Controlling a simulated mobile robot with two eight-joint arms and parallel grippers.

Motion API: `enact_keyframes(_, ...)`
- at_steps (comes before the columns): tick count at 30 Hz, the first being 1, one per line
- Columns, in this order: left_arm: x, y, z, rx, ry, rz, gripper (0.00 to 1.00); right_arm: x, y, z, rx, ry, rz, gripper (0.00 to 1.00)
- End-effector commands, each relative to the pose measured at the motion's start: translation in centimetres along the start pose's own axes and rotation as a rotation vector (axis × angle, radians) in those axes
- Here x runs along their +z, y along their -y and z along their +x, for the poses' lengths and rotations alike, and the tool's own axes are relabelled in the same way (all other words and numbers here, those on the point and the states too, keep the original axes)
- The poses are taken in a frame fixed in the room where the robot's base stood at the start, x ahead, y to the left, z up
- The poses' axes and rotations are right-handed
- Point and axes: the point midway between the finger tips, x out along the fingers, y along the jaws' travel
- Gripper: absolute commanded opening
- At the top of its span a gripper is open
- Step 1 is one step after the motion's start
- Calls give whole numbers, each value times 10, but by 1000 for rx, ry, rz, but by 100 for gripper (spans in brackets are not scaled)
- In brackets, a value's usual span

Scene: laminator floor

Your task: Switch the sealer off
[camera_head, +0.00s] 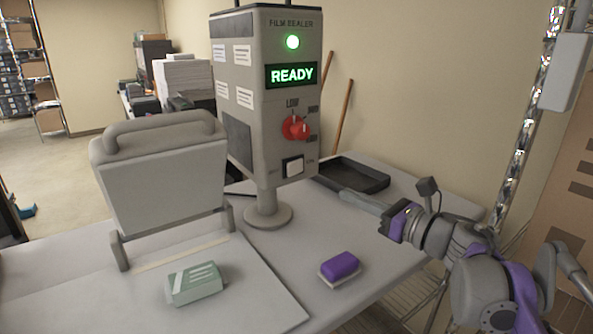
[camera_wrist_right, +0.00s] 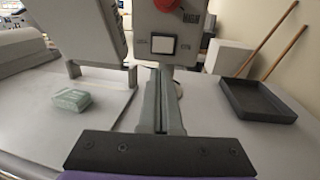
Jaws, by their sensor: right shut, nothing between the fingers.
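The film sealer (camera_head: 243,125) is a grey box on a round-footed post, with a lit green lamp (camera_head: 292,42) and a green display (camera_head: 291,74) reading READY. A red knob (camera_head: 295,127) sits below the display, and it shows partly in the right wrist view (camera_wrist_right: 167,4). Under it is a white square button (camera_head: 293,167), also in the right wrist view (camera_wrist_right: 163,45). My right gripper (camera_head: 345,195) is shut and empty, right of the sealer and below the button. Its fingers (camera_wrist_right: 160,75) point toward the sealer just below the button in the wrist view. My left gripper is not in view.
A hinged grey press lid (camera_head: 165,175) stands left of the sealer. A green packet (camera_head: 194,283) and a purple sponge-like block (camera_head: 340,266) lie on the table in front. A black tray (camera_head: 365,181) lies behind my right gripper. Two wooden handles (camera_head: 342,115) lean at the wall.

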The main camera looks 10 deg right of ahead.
Motion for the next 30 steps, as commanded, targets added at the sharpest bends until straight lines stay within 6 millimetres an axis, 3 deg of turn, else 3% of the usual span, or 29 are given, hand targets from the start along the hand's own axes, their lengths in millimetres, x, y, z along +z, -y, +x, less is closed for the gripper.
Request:
enact_keyframes(11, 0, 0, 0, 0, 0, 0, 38, -1, -2, 0, 19, -10, -25, 0)
enact_keyframes(16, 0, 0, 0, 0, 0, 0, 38, -1, -2, 9, 19, -9, -24, 0)
enact_keyframes(30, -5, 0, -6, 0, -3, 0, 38, -1, -5, 103, 22, -8, -23, 0)
